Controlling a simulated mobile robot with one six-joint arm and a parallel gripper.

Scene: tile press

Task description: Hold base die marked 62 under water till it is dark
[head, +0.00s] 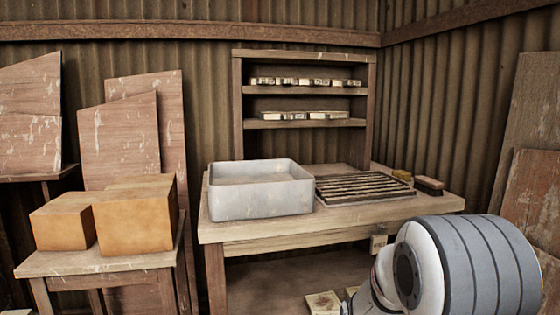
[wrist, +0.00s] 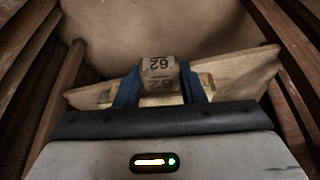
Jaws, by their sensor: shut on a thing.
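The base die marked 62 (wrist: 158,70) is pale with dark digits, dry-looking on the faces that show. My gripper (wrist: 160,88) is shut on it, with a blue finger on each side, in the wrist view. My gripper is not clearly seen in the head view, where my arm fills the lower right. The grey stone basin (head: 260,202) stands on the bench in the head view. Its inside looks grey, and I cannot make out the water level. The die is not in the basin.
The bench (head: 300,229) also bears a slatted rack (head: 362,187), a yellow block and a dark brush-like block (head: 429,185). Shelves (head: 305,123) behind hold several pale dies. A side table (head: 95,262) with brown boxes (head: 138,215) stands left. Pale blocks (head: 322,303) lie low under the bench.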

